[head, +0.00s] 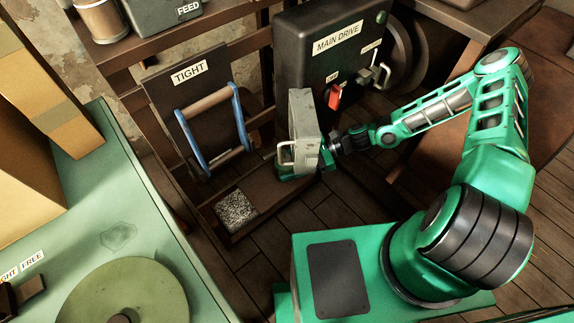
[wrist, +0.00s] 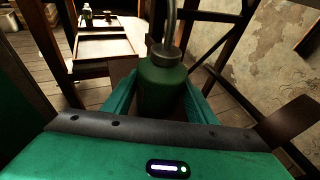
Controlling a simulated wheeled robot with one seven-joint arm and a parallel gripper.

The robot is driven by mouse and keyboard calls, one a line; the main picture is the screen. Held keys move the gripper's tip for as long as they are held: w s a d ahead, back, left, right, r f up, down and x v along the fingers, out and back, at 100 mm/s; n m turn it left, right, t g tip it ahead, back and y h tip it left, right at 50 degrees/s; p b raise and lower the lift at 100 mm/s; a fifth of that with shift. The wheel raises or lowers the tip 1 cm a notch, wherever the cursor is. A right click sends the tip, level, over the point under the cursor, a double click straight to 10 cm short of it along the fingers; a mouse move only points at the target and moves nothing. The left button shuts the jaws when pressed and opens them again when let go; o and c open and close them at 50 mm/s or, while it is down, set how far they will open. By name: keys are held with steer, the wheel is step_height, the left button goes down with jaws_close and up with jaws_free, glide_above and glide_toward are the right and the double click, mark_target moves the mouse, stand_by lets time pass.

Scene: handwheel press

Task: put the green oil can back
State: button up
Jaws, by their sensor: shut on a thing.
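The green oil can (wrist: 163,88) stands between the two green fingers of my gripper (wrist: 160,95) in the wrist view, with its grey spout pointing up. The gripper is shut on its body. The can's lower part is hidden by my gripper's palm. In the head view, part of my gripper (head: 325,160) shows beside a grey box-like thing with a pale loop handle (head: 303,115). That thing covers much of the gripper, and I cannot make out the oil can there.
A dark low ledge with a speckled grey patch (head: 236,209) lies left of my gripper. Behind are the TIGHT panel (head: 176,78), a blue-sided frame with a wooden bar (head: 209,101), and the MAIN DRIVE box (head: 330,65) with a red lever (head: 335,96). A green table (head: 120,190) stands left.

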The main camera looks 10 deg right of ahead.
steer(key=o, duration=1.2)
steer(key=shift+f, duration=0.1)
steer(key=v, duration=0.7)
steer(key=shift+d, duration=0.3)
